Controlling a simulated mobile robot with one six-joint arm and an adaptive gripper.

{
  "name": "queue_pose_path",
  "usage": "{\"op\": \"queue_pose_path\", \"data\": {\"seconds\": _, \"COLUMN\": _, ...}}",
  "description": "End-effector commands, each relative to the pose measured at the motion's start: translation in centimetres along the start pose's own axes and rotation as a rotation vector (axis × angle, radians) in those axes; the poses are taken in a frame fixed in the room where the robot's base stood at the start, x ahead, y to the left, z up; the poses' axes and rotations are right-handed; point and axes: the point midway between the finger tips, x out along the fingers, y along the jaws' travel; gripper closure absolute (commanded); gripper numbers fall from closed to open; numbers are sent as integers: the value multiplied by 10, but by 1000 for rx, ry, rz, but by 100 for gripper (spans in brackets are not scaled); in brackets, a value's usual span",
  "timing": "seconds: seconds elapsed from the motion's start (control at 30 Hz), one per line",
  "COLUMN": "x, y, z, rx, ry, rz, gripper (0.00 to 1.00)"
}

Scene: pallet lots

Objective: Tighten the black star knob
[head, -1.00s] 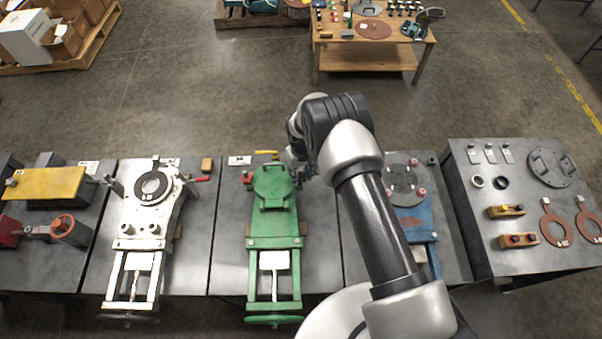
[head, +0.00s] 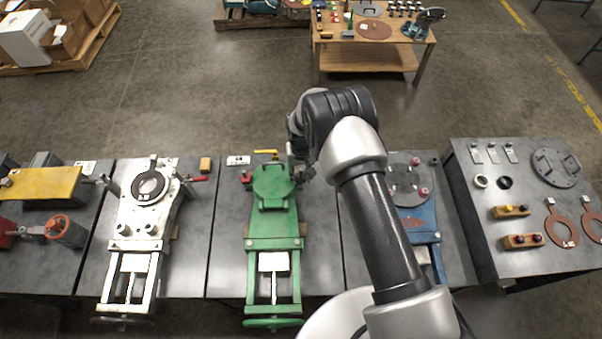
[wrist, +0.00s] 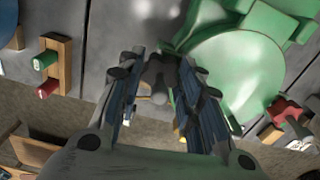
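The green fixture (head: 273,215) stands on the middle bench, its round lid at the back. It also shows in the wrist view (wrist: 235,70) on the right. My gripper (wrist: 160,90) points down beside the lid, its two fingers apart. A dark knob-like part (wrist: 160,70) shows between or just beyond the fingertips. It looks like the black star knob, but its shape is blurred and partly hidden. I cannot tell whether the fingers touch it. In the head view my arm hides most of the gripper and this spot.
A red-handled clamp (wrist: 285,112) sits beside the lid. A wooden block with green and red knobs (wrist: 55,65) stands on the other side. The white fixture (head: 147,205) and blue fixture (head: 415,215) flank the green one. Bare bench (head: 225,220) shows left of the green fixture.

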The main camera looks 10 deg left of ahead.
Motion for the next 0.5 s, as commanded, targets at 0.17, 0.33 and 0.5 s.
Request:
{"op": "queue_pose_path", "data": {"seconds": 0.17, "x": 0, "y": 0, "z": 0, "rx": -1, "ry": 0, "rz": 0, "gripper": 55}}
{"op": "queue_pose_path", "data": {"seconds": 0.33, "x": 0, "y": 0, "z": 0, "rx": -2, "ry": 0, "rz": 0, "gripper": 47}}
{"op": "queue_pose_path", "data": {"seconds": 0.5, "x": 0, "y": 0, "z": 0, "rx": -2, "ry": 0, "rz": 0, "gripper": 47}}
